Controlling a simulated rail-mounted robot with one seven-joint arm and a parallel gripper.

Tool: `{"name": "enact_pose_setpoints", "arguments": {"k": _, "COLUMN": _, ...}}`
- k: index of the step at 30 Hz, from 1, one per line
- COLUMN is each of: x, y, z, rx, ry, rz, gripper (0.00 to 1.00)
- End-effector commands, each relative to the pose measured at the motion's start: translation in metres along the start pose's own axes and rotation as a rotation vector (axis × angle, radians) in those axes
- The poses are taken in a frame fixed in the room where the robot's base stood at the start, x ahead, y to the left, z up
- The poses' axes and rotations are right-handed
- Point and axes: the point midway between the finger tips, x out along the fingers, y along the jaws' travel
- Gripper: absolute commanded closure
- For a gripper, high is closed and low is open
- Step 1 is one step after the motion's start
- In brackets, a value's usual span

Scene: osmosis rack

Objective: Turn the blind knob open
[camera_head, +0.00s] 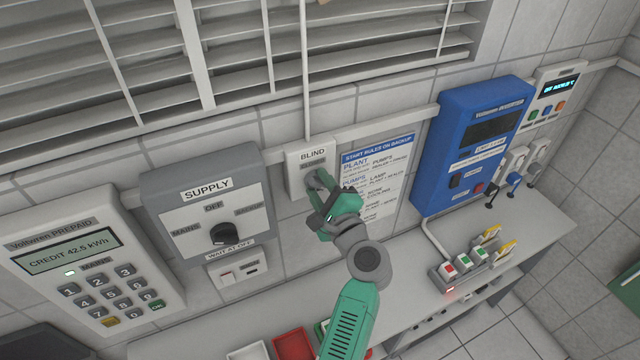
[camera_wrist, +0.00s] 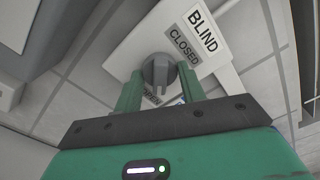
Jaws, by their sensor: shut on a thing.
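The blind knob (camera_wrist: 158,72) is a round grey dial on a white wall plate (camera_wrist: 117,62) labelled "BLIND", with a "CLOSED" label above it and another label, partly hidden, below it. My gripper (camera_wrist: 160,88) has its two green fingers on either side of the knob and is shut on it. In the head view my gripper (camera_head: 318,186) reaches the plate (camera_head: 298,157) from below right and hides the knob. The blind (camera_head: 240,50) hangs above with its slats tilted and gaps between them.
A grey "SUPPLY" box (camera_head: 165,185) with a black knob stands left of the plate. A rules sign (camera_head: 400,165) and a blue box (camera_head: 450,130) are on the right. A shelf (camera_head: 400,340) with trays and a button block runs below.

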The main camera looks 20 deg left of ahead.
Motion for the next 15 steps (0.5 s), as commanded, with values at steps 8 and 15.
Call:
{"name": "enact_pose_setpoints", "arguments": {"k": 8, "x": -0.0003, "y": -0.0009, "z": -0.0002, "rx": 0.014, "ry": 0.000, "rz": -0.002, "gripper": 0.83}}
{"name": "enact_pose_setpoints", "arguments": {"k": 15, "x": -0.0003, "y": -0.0008, "z": -0.0002, "rx": 0.014, "ry": 0.000, "rz": -0.002, "gripper": 0.56}}
